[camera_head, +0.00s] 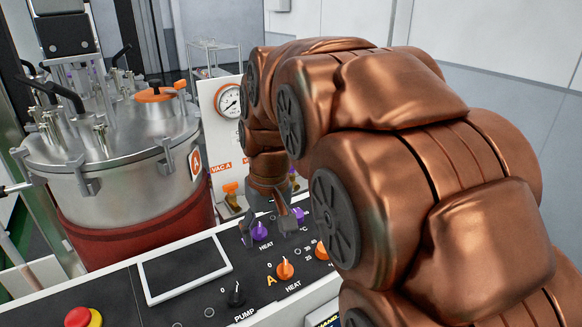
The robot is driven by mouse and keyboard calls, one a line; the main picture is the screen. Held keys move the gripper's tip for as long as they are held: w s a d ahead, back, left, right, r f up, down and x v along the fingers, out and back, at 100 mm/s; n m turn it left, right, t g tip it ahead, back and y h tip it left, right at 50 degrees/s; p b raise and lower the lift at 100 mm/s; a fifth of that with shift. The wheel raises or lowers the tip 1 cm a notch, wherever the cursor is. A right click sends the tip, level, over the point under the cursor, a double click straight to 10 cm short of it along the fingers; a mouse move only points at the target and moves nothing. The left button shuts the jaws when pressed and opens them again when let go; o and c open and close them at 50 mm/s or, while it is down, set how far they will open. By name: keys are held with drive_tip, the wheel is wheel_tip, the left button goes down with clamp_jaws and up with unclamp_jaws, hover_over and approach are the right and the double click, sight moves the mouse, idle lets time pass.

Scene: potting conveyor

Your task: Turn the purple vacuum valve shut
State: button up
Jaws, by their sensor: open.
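A bit of purple (293,178) shows on the upright gauge panel behind my arm, where it looks like part of the purple vacuum valve. Most of it is hidden by my copper-coloured arm, so I cannot tell its handle position. My gripper (268,222) points down over the control panel, open, in front of the gauge panel. Its fingers are close to a purple HEAT knob (259,232); I cannot tell whether they touch it. A second purple knob (298,215) shows just right of the fingers.
An orange valve (231,190) sits under the VAC A label (221,167), below a round gauge (229,101). A steel vessel (110,170) stands left. The control panel carries orange HEAT (285,270) and black PUMP (236,296) knobs and a red stop button (79,317).

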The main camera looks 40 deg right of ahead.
drive_tip(key=w+d+r+t+b, duration=0.2)
drive_tip(key=w+d+r, duration=0.1)
drive_tip(key=w+d, duration=0.6)
drive_tip(key=m+t+h+b, duration=0.1)
drive_tip(key=h, duration=0.1)
approach(291, 168)
drive_tip(key=shift+w+d+p+x, duration=0.15)
drive_tip(key=shift+p+x, duration=0.45)
drive_tip(key=shift+x, duration=1.55)
drive_tip(key=shift+w+d+p+x, duration=0.1)
drive_tip(key=shift+p+x, duration=0.45)
drive_tip(key=shift+x, duration=1.6)
drive_tip(key=shift+r, duration=0.15)
drive_tip(key=shift+c, duration=0.4)
